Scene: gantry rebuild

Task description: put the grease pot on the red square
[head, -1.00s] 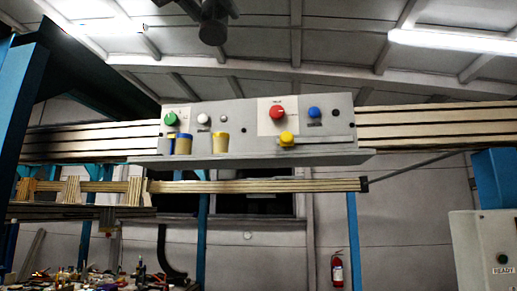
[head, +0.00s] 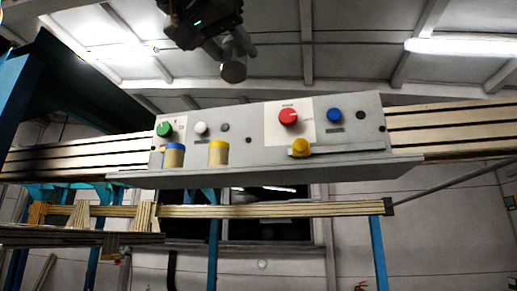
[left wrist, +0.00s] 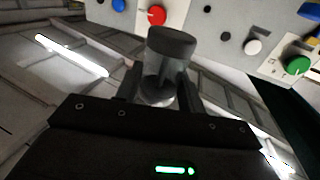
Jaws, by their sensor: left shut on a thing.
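My left gripper (head: 238,45) hangs in from the top of the head view, above the control panel. It is shut on a grey jar (head: 233,71) with a dark lid, which looks like the grease pot. In the left wrist view the jar (left wrist: 170,65) sits between the two dark fingers (left wrist: 162,92), held clear of the panel. No red square shows in either view; the panel has only a round red knob (head: 288,117) on a white label. My right gripper is not in view.
Green (head: 164,129) and blue (head: 334,115) buttons stick out. The ledge's right part looks bare.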

